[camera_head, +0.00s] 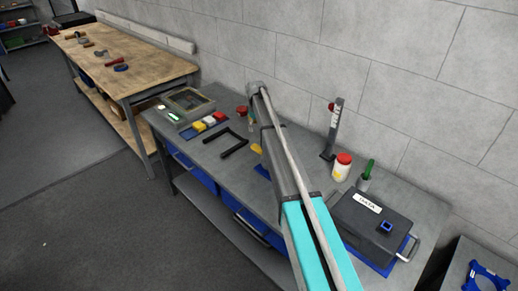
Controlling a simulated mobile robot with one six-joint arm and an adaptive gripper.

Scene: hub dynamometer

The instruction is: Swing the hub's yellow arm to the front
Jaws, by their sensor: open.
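A small yellow piece (257,149) shows just left of my arm, in the middle of the grey bench. It may be the hub's yellow arm, but I cannot tell for sure. A bit of blue (262,172) shows below it at the arm's edge. The rest of the hub is hidden behind my arm, so which way the yellow piece points is unclear. My grey and cyan arm reaches up across the middle of the view. I cannot make out my gripper; the arm's far end seems to hide it.
On the grey bench (424,200) stand a dark DATA box (350,222), a white jar with red lid (342,168), an upright dark post (333,130), a black U-shaped bar (234,146), yellow and red blocks (209,121) and a tray (188,101). A wooden bench (150,66) stands behind left.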

